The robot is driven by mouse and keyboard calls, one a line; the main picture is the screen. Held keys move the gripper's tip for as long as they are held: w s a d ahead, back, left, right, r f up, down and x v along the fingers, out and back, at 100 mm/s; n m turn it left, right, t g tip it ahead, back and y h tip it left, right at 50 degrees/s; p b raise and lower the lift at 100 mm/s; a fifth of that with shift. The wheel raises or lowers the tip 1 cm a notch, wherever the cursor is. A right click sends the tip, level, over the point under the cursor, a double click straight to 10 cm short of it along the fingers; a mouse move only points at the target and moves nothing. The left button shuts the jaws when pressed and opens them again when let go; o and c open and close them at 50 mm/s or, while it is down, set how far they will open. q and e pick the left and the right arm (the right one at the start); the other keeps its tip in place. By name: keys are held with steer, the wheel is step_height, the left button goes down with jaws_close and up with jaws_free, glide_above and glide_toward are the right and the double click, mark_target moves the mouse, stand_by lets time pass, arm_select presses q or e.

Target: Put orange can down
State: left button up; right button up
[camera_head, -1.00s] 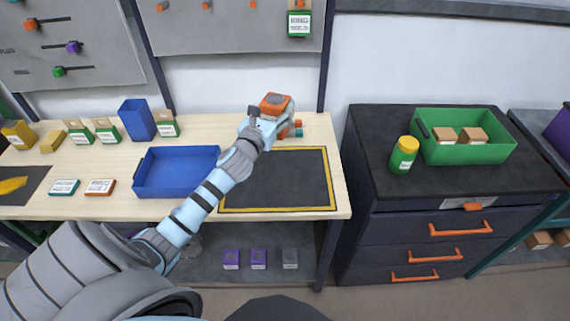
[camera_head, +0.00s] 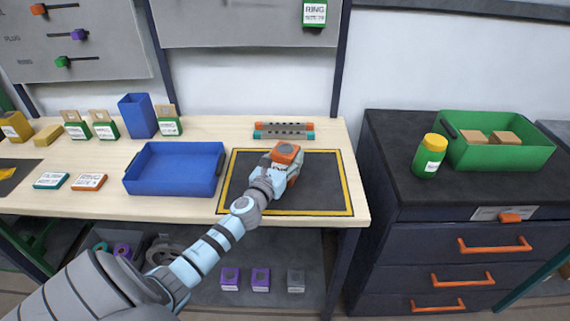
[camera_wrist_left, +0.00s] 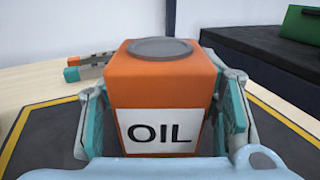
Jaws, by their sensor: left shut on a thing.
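The orange can (camera_head: 286,151) is a boxy can with a grey round cap. In the left wrist view the can (camera_wrist_left: 161,85) stands upright and bears a white "OIL" label. My left gripper (camera_head: 278,174) is shut on it, with a teal finger on each side. The can is over the dark mat with a yellow border (camera_head: 322,205) on the wooden table. Its base is hidden by the label side and my gripper, so I cannot tell whether it touches the mat. My right gripper is not in view.
A blue tray (camera_head: 130,187) lies left of the mat. A teal and orange rack (camera_head: 284,135) lies behind it. At right, a dark drawer cabinet (camera_head: 395,197) holds a green bottle with a yellow lid (camera_head: 429,157) and a green crate (camera_head: 500,156). The mat's right part is clear.

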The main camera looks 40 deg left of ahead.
arm_select(q)
steer(key=o, duration=1.7)
steer(key=shift+r, duration=0.1)
steer(key=shift+r, duration=0.2)
steer(key=v, duration=1.2)
steer(key=shift+f, duration=0.1)
